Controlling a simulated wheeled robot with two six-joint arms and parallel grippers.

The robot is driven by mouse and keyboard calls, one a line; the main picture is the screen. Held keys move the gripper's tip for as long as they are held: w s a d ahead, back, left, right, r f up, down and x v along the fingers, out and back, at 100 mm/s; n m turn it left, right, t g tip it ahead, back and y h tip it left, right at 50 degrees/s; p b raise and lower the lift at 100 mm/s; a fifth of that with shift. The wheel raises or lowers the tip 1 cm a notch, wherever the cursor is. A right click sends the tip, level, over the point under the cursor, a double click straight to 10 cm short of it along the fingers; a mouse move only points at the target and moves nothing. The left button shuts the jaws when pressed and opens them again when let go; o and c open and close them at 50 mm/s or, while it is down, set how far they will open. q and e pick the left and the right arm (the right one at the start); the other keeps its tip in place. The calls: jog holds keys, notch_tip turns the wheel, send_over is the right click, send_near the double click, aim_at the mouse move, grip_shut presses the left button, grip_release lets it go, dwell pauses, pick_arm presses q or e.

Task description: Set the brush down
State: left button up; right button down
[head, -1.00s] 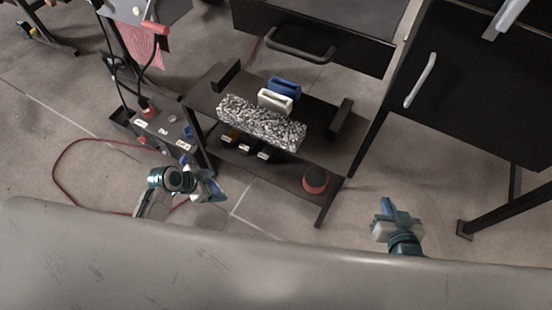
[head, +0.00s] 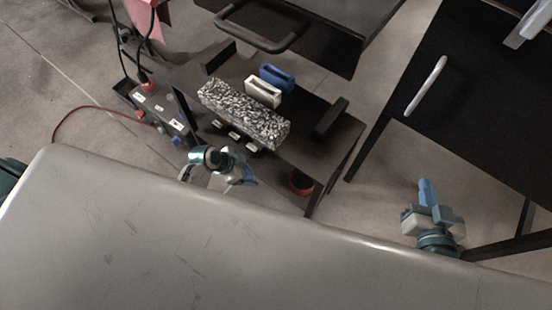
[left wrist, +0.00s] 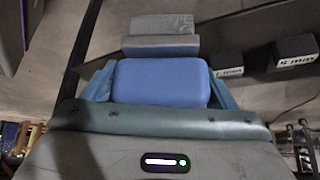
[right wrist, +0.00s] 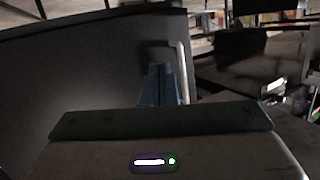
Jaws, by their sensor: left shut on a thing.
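In the left wrist view the brush (left wrist: 160,82) sits between the fingers of my left gripper (left wrist: 158,88). Its blue body fills the gap, and a grey part shows beyond it. In the head view my left gripper (head: 245,177) is beside the near left corner of the black cart (head: 315,150); the brush is hard to make out there. My right gripper (head: 427,192) is empty, its blue fingers together, apart from the cart; the closed fingers also show in the right wrist view (right wrist: 158,85).
A speckled block (head: 243,114) lies on the cart top, beside a white holder (head: 263,92) and a blue holder (head: 277,78). A black block (head: 331,118) is at the right end. Labelled dark blocks (left wrist: 292,54) sit lower. A black cabinet (head: 470,90) stands right.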

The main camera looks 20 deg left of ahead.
pick_arm(q)
jog(key=w+d, duration=0.4)
jog(key=d, duration=0.1)
jog(key=shift+d, duration=0.1)
jog(key=w+d+b, duration=0.1)
jog(key=w+d, duration=0.1)
jog(key=shift+d, duration=0.3)
jog(key=shift+x, duration=0.8)
pick_arm(e)
notch_tip(320, 180, up, 8)
jog(key=w+t, duration=0.2)
jog(key=t, duration=0.3)
jog(key=shift+w+d, duration=0.3)
jog(key=shift+d, duration=0.05)
pick_arm(q)
jog(key=shift+s+a+f, duration=0.1)
jog(key=shift+f, duration=0.05)
pick_arm(e)
jog(key=shift+r, duration=0.1)
pick_arm(q)
jog(key=shift+f, duration=0.1)
jog(key=o, duration=0.7)
jog(key=shift+c, duration=0.2)
pick_arm(e)
jog(key=shift+r, duration=0.15)
